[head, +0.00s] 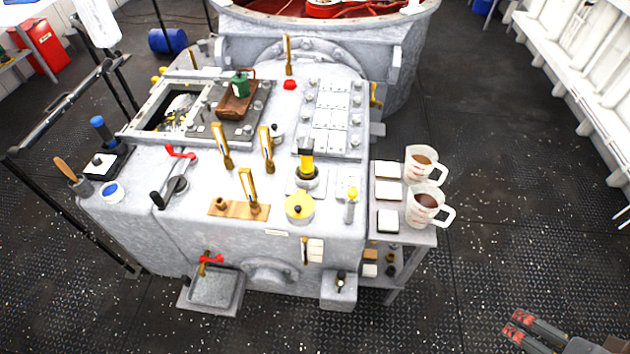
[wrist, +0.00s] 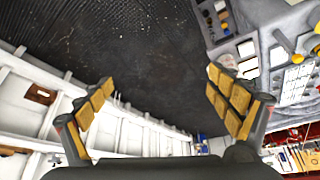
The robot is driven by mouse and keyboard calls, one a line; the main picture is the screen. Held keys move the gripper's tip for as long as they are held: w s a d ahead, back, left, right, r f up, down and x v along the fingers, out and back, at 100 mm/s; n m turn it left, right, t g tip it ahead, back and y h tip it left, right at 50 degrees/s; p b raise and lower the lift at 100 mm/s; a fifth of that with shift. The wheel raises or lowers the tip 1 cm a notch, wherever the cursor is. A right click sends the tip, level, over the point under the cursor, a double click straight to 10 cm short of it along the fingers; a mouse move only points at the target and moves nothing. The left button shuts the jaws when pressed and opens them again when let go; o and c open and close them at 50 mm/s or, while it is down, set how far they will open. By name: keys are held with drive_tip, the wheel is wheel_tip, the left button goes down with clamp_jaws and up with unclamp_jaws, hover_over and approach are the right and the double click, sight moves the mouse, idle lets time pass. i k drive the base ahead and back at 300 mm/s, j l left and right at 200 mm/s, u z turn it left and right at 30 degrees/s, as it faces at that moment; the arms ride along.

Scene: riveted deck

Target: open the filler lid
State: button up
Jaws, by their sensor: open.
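A round yellow lid (head: 300,207) with a small dark knob sits shut on the near part of the grey machine's top; it looks like the filler lid. Behind it stands a yellow and black fitting (head: 307,160). My gripper (head: 520,326) is low at the bottom right in the head view, well apart from the machine and its lid. In the wrist view my gripper (wrist: 160,80) shows its two padded fingers spread wide with nothing between them. I cannot make out the lid for certain in the wrist view.
The grey machine (head: 140,215) carries several brass-coloured levers and a brown tray (head: 236,103) with a green can. A side shelf (head: 415,237) at its right holds two measuring jugs (head: 424,205). A drip tray (head: 213,288) sits at the front. The dark deck (head: 490,190) at right is clear.

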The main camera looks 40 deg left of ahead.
sight(300, 201)
drive_tip(key=u, duration=1.9)
drive_tip(key=i+l, duration=0.15)
drive_tip(key=i, duration=0.3)
drive_tip(key=i+l, duration=0.2)
drive_tip(key=i, duration=0.25)
